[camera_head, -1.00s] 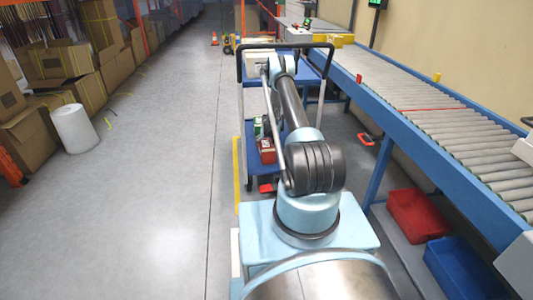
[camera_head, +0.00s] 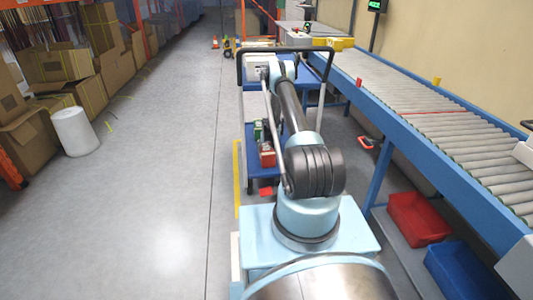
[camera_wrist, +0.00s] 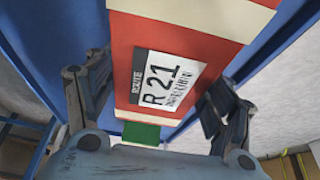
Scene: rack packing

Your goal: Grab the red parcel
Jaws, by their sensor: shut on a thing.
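The red parcel (camera_wrist: 185,40) fills the middle of the wrist view. It has cream bands and a white label reading R 21. My gripper (camera_wrist: 160,88) has one dark finger on each side of it and is shut on it. The far end of the parcel runs out of the top of the picture. A green patch (camera_wrist: 141,132) shows just below the label; I cannot tell whether it belongs to the parcel. In the head view my arm reaches forward to the cart, and my fingers cannot be made out there.
The blue cart (camera_head: 290,172) has a dark handle frame. A green box (camera_head: 258,130) and a red item (camera_head: 267,155) sit on its lower shelf. The roller conveyor (camera_head: 425,110) runs along the right, with a red bin (camera_head: 418,218) and blue bin (camera_head: 460,272) beneath.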

